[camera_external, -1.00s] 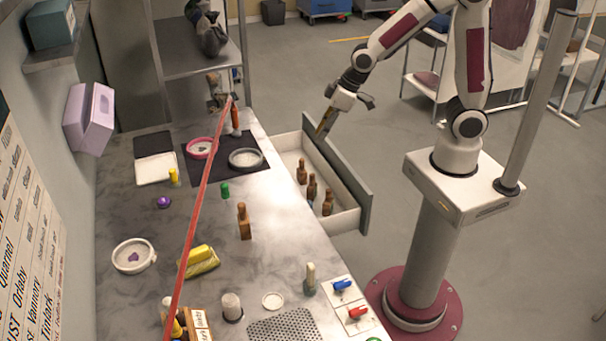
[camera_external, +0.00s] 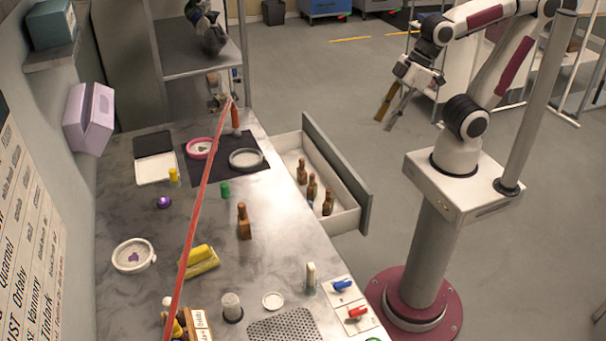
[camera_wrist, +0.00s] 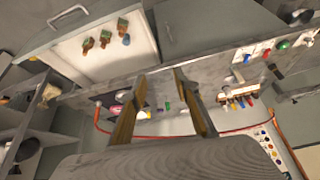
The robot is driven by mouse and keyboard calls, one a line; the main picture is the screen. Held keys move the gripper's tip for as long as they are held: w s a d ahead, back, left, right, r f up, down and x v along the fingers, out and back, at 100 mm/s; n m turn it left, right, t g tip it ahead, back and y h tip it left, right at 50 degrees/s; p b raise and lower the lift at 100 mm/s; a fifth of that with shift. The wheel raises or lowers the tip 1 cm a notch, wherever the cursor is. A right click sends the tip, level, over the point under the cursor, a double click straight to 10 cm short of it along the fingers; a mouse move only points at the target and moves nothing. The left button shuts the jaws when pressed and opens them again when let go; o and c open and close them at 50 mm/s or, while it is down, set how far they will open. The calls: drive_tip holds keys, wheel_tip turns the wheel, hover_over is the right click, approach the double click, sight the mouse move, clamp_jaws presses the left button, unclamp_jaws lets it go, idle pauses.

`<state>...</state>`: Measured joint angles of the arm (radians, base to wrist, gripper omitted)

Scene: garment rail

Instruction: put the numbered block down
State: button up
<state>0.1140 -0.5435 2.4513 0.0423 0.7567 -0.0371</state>
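My gripper (camera_external: 383,123) is in the air right of the open drawer, clear of the table and of all objects. In the wrist view the two fingers of my gripper (camera_wrist: 160,74) are spread, with nothing between them. I cannot make out a block with a number in either view. Several brown bottle-shaped pieces (camera_external: 312,188) stand in the open drawer (camera_external: 347,221). They also show in the wrist view (camera_wrist: 104,38), upper left. Another brown piece (camera_external: 244,222) stands upright on the table.
The marbled table (camera_external: 225,255) holds a dark mat (camera_external: 217,173) with pink (camera_external: 200,148) and grey (camera_external: 246,159) rings, a yellow item (camera_external: 200,261), a white dish (camera_external: 132,256) and red and blue switches. A red line crosses above the table.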

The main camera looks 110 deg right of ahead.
drive_tip(key=s+a+r+n, duration=0.1)
drive_tip(key=s+a, duration=0.1)
drive_tip(key=s, duration=0.3)
drive_tip(key=shift+s+a, duration=0.2)
drive_tip(key=shift+s, duration=0.2)
